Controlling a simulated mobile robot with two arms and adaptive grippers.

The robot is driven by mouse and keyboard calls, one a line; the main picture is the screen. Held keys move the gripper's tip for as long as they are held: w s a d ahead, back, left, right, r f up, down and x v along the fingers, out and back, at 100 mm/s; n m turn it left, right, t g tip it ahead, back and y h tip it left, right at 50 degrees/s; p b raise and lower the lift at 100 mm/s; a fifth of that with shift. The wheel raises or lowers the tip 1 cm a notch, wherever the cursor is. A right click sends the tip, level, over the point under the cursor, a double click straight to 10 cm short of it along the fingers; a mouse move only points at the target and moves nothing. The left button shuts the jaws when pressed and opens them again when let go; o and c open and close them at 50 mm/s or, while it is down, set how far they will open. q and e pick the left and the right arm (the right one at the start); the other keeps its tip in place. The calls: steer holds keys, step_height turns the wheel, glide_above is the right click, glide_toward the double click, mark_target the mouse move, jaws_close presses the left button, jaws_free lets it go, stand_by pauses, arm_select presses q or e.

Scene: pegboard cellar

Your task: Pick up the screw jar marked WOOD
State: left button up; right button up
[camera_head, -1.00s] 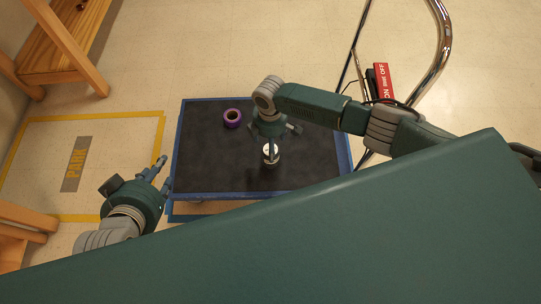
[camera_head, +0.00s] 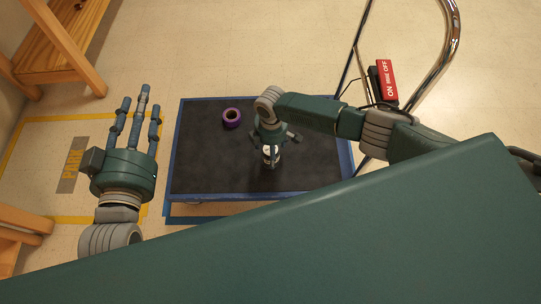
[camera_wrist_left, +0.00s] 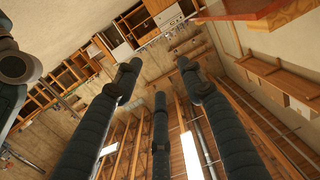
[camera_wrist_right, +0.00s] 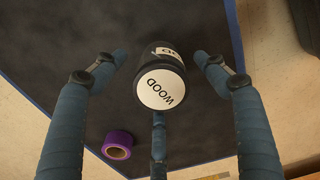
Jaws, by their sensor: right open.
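The screw jar (camera_wrist_right: 163,86) has a white top label reading WOOD and a dark body. It stands on the black-topped platform with blue edges (camera_head: 200,175); in the head view the jar (camera_head: 271,160) is partly hidden by my right gripper. My right gripper (camera_head: 271,146) is directly above the jar. In the right wrist view its fingers (camera_wrist_right: 160,85) are spread around the jar, with gaps showing at both sides. My left gripper (camera_head: 137,110) is empty with fingers extended and spread, left of the platform. Its fingers (camera_wrist_left: 158,85) also show in the left wrist view.
A purple tape roll (camera_head: 231,118) lies on the platform, left of the jar; it also shows in the right wrist view (camera_wrist_right: 117,145). A chrome handle (camera_head: 437,60) and a red ON/OFF sign (camera_head: 386,80) stand to the right. Wooden benches (camera_head: 60,50) are at the left.

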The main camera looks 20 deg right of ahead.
steer(key=c, duration=1.6)
steer(key=shift+r, duration=0.15)
